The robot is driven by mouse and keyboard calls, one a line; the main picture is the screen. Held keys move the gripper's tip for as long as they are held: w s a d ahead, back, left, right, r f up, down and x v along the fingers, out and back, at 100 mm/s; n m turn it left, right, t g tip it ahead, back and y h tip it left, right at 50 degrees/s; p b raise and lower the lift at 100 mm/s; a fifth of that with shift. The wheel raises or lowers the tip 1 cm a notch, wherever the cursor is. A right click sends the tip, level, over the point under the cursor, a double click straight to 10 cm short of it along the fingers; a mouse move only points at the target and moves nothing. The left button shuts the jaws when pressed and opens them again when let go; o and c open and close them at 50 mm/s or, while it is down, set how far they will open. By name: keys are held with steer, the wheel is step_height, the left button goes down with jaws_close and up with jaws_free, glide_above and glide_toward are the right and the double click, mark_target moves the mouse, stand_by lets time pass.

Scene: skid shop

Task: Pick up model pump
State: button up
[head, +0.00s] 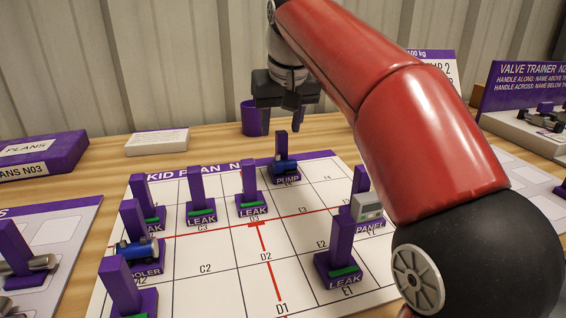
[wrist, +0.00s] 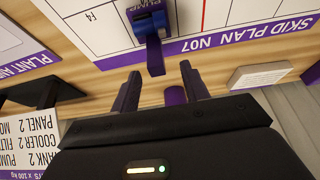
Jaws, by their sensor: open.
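The model pump (head: 286,166) is a small blue body with a purple upright post behind it, on a purple base labelled PUMP near the back edge of the white plan board (head: 215,257). In the wrist view the blue pump (wrist: 149,22) is at the top centre, its purple post pointing down between the finger lines. My gripper (head: 289,104) hangs above and slightly behind the pump, apart from it. In the wrist view my gripper (wrist: 160,84) has its two fingers spread, with nothing between the tips.
Purple posts labelled LEAK (head: 250,185) stand left of the pump; a panel model (head: 366,207) stands to its right. A purple cup (head: 250,120) stands behind, near my gripper. A white card block (head: 157,141) lies back left. The valve trainer (head: 525,127) is at right.

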mark_target(281, 144)
steer(key=x, duration=0.4)
steer(key=b+x, duration=0.1)
steer(key=x, duration=0.1)
steer(key=shift+s+d, duration=0.1)
steer(key=shift+d, duration=0.2)
jaws_close()
